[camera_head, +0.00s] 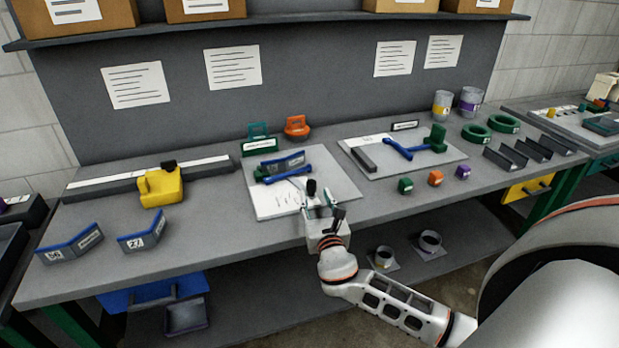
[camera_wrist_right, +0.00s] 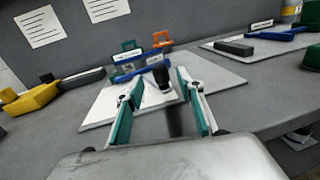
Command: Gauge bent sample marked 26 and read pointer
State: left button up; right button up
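A bent sample (camera_head: 282,160) with blue edges lies on the pale centre board (camera_head: 335,182), with a blue gauge arm (camera_head: 288,174) in front of it. I cannot read a number on this sample. Two more bent samples stand at the left: one marked 27 (camera_head: 143,233), the other with a label (camera_head: 70,246) too small to read surely. My right gripper (camera_head: 318,196) is over the centre board's front edge, open. In the wrist view a black knob (camera_wrist_right: 161,74) shows between its teal-padded fingers, with no finger clearly touching it. My left gripper is out of view.
Another board (camera_head: 440,157) with a blue arm and green block is at the right. Small coloured blocks (camera_head: 435,178) stand near it.

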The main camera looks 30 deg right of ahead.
aim_at(313, 186)
jog(key=x, duration=0.7)
jog(key=shift+w, duration=0.1)
grip_shut()
